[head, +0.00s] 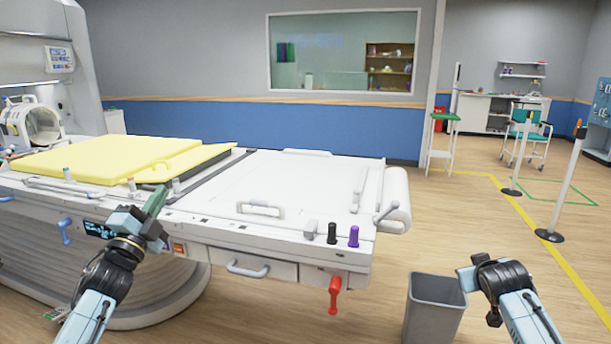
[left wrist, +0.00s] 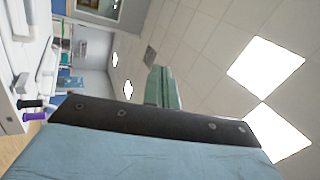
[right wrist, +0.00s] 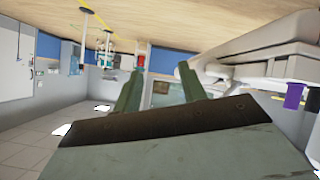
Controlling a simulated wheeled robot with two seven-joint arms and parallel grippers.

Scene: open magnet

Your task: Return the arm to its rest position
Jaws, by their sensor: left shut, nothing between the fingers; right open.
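My left gripper (head: 155,203) is raised in front of the near side of the white patient table (head: 290,190). Its green fingers are shut together and hold nothing; they also show closed in the left wrist view (left wrist: 163,88). My right gripper is at the lower right of the head view, where its fingers are hard to make out beside the grey bin. In the right wrist view the right gripper (right wrist: 158,84) has its two green fingers spread apart with nothing between them.
A yellow pad (head: 105,155) lies on the table's left part. A black knob (head: 332,233) and a purple knob (head: 353,236) stand at its near right corner, above a red handle (head: 334,295). A grey bin (head: 433,312) stands on the floor.

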